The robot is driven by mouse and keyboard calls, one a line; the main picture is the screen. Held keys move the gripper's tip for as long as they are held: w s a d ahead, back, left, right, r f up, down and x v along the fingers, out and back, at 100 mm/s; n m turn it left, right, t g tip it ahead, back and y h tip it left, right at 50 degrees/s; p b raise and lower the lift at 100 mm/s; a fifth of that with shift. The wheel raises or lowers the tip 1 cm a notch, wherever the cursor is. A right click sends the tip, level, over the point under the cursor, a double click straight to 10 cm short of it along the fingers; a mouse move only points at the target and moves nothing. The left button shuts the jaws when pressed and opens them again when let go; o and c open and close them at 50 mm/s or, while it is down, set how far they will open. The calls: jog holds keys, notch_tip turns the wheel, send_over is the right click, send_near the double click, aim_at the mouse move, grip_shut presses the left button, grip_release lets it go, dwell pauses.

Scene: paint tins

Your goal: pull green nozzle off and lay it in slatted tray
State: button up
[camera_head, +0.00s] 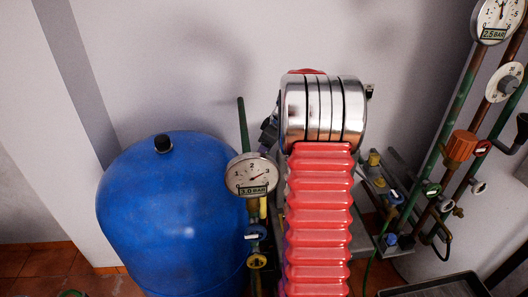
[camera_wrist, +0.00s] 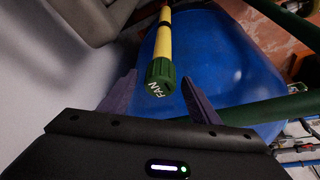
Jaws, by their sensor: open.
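The green nozzle (camera_wrist: 161,78), marked FAN, sits on the end of a yellow lance (camera_wrist: 163,43) with a black band, in the wrist view. My gripper (camera_wrist: 158,84) is open, one finger showing on each side of the nozzle. A gap shows between the nozzle and each finger; I cannot tell its depth between them. In the head view my arm hides the gripper and the nozzle. A dark tray (camera_head: 440,288) is partly in view at the bottom right of the head view; I cannot make out slats.
A large blue tank (camera_head: 170,210) stands left, with a pressure gauge (camera_head: 251,175) beside it. It also fills the background of the wrist view (camera_wrist: 215,55). A dark green pipe (camera_wrist: 255,111) crosses near the right finger. Pipes, valves and an orange cap (camera_head: 461,146) crowd the right.

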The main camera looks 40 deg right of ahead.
jog(key=shift+r, duration=0.1)
jog(key=c, duration=1.3)
